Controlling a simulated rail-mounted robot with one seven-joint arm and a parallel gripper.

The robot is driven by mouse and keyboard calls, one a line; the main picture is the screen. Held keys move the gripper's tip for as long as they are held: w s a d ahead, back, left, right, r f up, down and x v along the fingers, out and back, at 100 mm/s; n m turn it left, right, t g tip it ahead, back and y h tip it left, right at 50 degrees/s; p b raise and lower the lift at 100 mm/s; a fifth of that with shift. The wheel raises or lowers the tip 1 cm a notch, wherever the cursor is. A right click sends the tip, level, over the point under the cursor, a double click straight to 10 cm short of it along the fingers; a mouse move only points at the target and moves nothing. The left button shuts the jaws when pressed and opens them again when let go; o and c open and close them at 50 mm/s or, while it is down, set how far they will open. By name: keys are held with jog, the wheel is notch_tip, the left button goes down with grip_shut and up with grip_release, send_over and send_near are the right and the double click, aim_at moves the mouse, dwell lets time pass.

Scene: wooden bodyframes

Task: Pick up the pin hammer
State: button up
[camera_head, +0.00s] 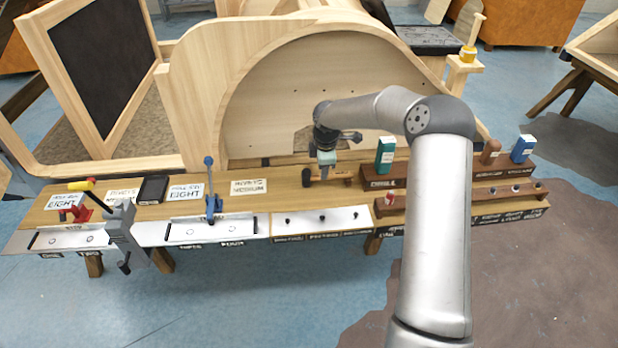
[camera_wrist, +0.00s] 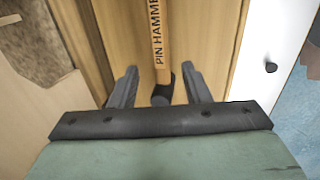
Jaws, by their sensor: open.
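The pin hammer lies on the wooden bench. In the wrist view its light wooden handle (camera_wrist: 157,35), marked "PIN HAMMER", runs up from its black head (camera_wrist: 163,90). My gripper (camera_wrist: 160,74) is open, with one finger on each side of the hammer near the head. I see no contact between the fingers and the hammer. In the head view my gripper (camera_head: 325,172) points down at the back of the bench, just in front of the curved wooden panel. The hammer's handle (camera_head: 345,180) shows only in part there, beside the fingers.
The curved wooden panel (camera_head: 290,110) stands close behind my gripper. A green box (camera_head: 385,155) stands to the right on a dark wooden rack. A white plate with several black knobs (camera_head: 323,218) lies in front. A blue clamp (camera_head: 212,195) stands left, with white label cards around it.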

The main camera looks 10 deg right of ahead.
jog(key=f, duration=0.4)
jog(key=shift+w+f+p, duration=0.35)
jog(key=shift+c, duration=0.3)
grip_shut()
jog(key=shift+r, duration=0.15)
